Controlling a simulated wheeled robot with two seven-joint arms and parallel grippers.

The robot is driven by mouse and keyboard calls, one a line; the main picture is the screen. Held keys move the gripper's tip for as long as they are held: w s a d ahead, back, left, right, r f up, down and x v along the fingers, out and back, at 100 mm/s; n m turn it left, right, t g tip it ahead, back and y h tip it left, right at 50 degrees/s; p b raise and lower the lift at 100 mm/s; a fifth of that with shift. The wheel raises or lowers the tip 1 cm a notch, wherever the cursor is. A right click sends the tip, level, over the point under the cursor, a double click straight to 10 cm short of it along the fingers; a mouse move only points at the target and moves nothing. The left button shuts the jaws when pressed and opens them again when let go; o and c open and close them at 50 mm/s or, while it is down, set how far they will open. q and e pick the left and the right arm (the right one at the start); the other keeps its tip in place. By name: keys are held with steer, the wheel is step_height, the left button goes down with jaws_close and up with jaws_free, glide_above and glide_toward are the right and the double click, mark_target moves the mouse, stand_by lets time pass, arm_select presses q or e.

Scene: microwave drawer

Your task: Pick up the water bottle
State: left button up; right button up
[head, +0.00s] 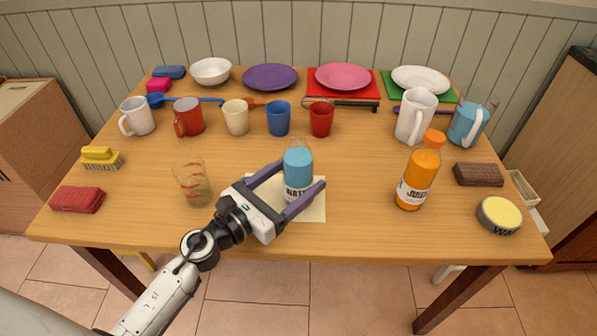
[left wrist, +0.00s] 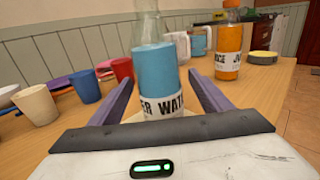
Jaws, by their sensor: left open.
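The water bottle (head: 298,168) is clear with blue contents and a white label with black lettering. It stands upright on a pale square mat (head: 314,209) near the front middle of the table. My left gripper (head: 301,174) is open, with one purple finger on each side of the bottle. In the left wrist view the bottle (left wrist: 157,80) stands between the two fingers (left wrist: 162,97), with gaps visible beside it. The bottle's base is partly hidden by the gripper body there. My right gripper is not in view.
An orange juice bottle (head: 418,178) stands to the right, and a clear glass (head: 191,184) stands to the left. Several cups, including a blue cup (head: 278,119) and a red cup (head: 321,119), stand behind. The table (head: 357,190) is clear between the water and juice bottles.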

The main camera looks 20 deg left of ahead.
arm_select(q)
steer(key=x, duration=0.4)
steer(key=shift+w+d, duration=0.15)
steer(key=shift+w, duration=0.25)
steer(key=c, duration=1.4)
steer(key=shift+r, duration=0.1)
steer(key=shift+c, duration=0.5)
steer(key=shift+r+p, duration=0.45)
steer(key=shift+p, duration=0.15)
step_height(320, 180, up, 27)
steer(key=p, duration=0.6)
